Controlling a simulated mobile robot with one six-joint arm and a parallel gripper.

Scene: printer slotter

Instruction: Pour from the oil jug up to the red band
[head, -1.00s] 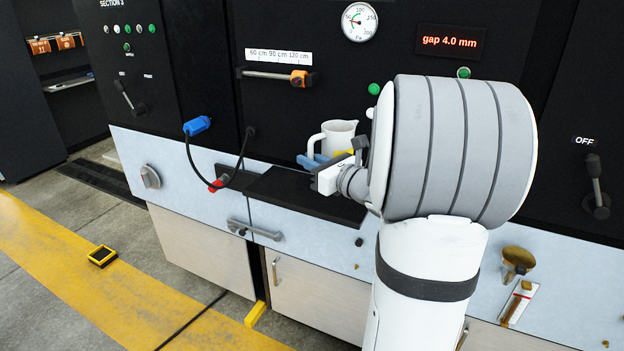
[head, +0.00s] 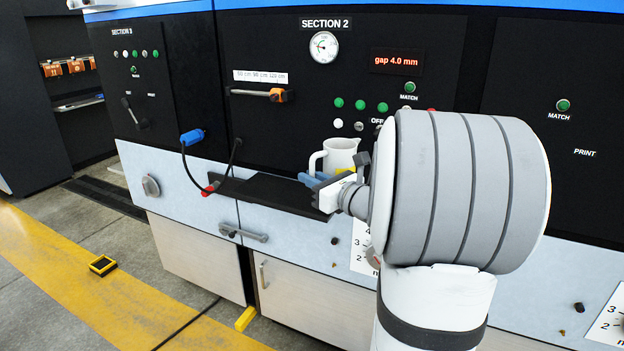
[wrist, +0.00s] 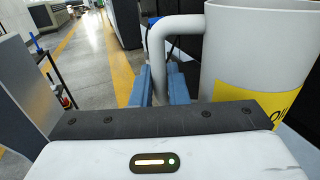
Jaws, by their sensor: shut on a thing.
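The oil jug (head: 342,151) is off-white with a yellow label and looks upright, in front of the machine panel in the head view. My gripper (head: 312,181) has its blue fingers shut on the jug's handle. In the wrist view the jug (wrist: 255,45) fills the right side, its yellow label partly cut off, and the gripper's blue fingers (wrist: 165,85) are closed around the handle. The jug's contents cannot be seen. No red band can be made out in the current views; my arm hides part of the panel.
A dark ledge (head: 265,195) runs along the machine front, below and left of the jug. A blue plug (head: 192,137) on a black cable and an orange-ended lever (head: 277,95) stick out nearby. A yellow-black block (head: 102,265) lies on the open floor.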

